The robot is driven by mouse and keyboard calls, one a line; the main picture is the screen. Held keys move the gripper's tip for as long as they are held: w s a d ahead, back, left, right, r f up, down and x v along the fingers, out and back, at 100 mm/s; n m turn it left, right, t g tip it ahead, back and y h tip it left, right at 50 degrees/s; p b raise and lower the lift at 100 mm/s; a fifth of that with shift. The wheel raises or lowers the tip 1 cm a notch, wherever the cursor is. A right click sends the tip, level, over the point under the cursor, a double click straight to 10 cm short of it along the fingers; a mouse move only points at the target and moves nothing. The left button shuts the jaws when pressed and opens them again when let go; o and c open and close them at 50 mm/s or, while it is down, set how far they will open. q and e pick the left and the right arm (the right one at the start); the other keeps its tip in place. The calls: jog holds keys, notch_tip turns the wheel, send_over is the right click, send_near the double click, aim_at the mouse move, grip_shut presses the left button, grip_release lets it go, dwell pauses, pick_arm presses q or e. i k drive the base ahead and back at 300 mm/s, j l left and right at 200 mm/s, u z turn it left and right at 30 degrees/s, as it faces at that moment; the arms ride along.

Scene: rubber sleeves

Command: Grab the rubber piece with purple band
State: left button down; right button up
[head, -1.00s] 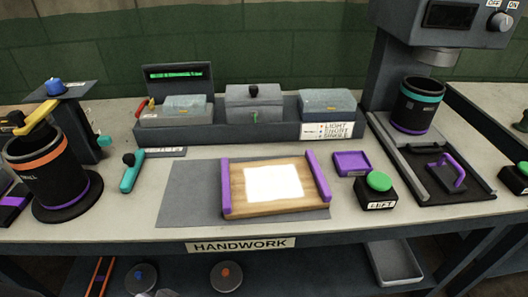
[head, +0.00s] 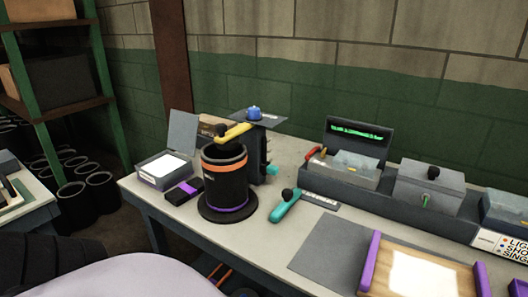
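A black rubber sleeve (head: 226,182) stands upright on a round black base (head: 228,212) at the left end of the workbench in the head view. It has an orange band near its top and a purple band at its bottom; I cannot tell whether the purple belongs to the sleeve or the base. A yellow bar (head: 233,133) with a black knob lies over its top. Several black sleeves (head: 75,200) stand on the floor at the left, with pale rims; no purple band is clear on them. Neither gripper is in view.
Left of the sleeve are a small black block with purple (head: 184,191) and an open box with a white top (head: 163,167). A teal-handled tool (head: 285,205) lies to its right. A wooden board with purple rails (head: 420,268) is at lower right. A green shelf (head: 97,75) stands behind left.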

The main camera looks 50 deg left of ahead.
aim_at(182, 194)
jog(key=u, duration=2.15)
jog(key=j+z, duration=0.1)
jog(key=z, duration=0.6)
jog(key=i+j+z, duration=0.1)
jog(key=j+z, duration=0.5)
jog(key=j, duration=0.15)
jog(key=j+z, duration=0.2)
jog(key=j, duration=0.6)
